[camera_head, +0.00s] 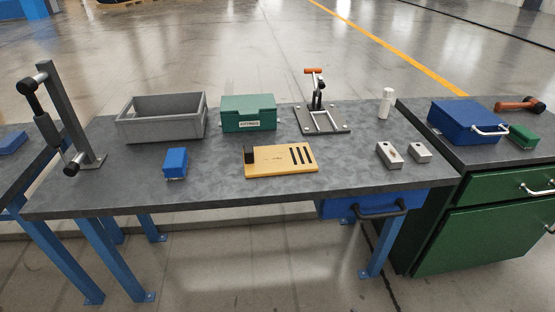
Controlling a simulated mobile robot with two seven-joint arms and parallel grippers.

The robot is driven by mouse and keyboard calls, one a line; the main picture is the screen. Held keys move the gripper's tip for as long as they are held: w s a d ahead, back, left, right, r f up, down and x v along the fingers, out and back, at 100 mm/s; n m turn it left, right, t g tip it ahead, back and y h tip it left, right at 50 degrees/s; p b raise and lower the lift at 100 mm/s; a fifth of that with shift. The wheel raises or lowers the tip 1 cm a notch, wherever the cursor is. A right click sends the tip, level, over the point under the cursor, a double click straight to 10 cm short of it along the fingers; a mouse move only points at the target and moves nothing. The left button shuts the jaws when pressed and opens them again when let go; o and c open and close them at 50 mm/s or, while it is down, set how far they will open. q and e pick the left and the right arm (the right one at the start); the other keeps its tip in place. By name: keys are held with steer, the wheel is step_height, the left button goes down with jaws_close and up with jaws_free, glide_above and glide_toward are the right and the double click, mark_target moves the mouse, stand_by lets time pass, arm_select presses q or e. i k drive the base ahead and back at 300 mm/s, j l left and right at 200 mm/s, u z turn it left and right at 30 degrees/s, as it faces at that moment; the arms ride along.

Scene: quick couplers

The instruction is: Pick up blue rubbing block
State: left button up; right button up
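The blue rubbing block (175,163) appears to be the small blue block standing on the grey workbench (220,190), left of centre near the front edge. It is in front of the grey bin and left of the yellow wooden board. Nothing touches it. Neither of my grippers shows in the head view.
On the bench are a grey open bin (162,126), a green case (249,114), a yellow slotted board (281,161), a toggle clamp (319,117), a white bottle (387,102) and two metal blocks (389,156). A black-handled post (62,115) rises at the left. Bench front-left is clear.

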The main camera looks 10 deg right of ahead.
mark_target(176, 161)
steer(key=i+l, duration=0.1)
steer(key=i, duration=0.35)
steer(key=i+l, duration=0.15)
steer(key=i, duration=0.25)
steer(key=j+u, duration=0.2)
steer(key=u, duration=0.2)
steer(key=j+u, duration=0.5)
steer(key=u, duration=0.25)
